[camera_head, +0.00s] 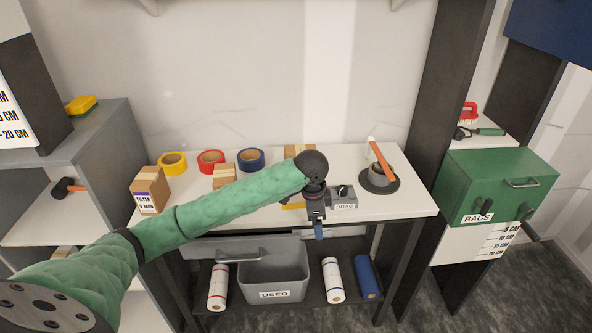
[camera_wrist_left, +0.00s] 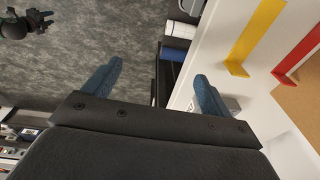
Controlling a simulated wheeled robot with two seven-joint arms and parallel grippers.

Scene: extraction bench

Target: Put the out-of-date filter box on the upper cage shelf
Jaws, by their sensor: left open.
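A cardboard box with a white and purple label reading FILTER (camera_head: 150,190) stands at the left end of the white bench (camera_head: 385,208); any date on it is too small to read. Smaller cardboard boxes stand at the middle (camera_head: 224,175) and back (camera_head: 298,150) of the bench. My left gripper (camera_head: 318,228) is at the bench's front edge, well right of the FILTER box. In the left wrist view its blue fingers (camera_wrist_left: 155,90) are apart and empty. A dark shape at that view's top left (camera_wrist_left: 25,25) may be my right gripper; its jaws are unclear. I cannot identify the cage shelf.
Yellow, red and blue tape rolls (camera_head: 211,161) stand along the bench's back. A grey DRAG block (camera_head: 343,197) and a dark round base with a cup (camera_head: 379,180) are at right. A grey USED bin (camera_head: 260,275) and rolls sit below. A grey shelf unit (camera_head: 95,130) stands left.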

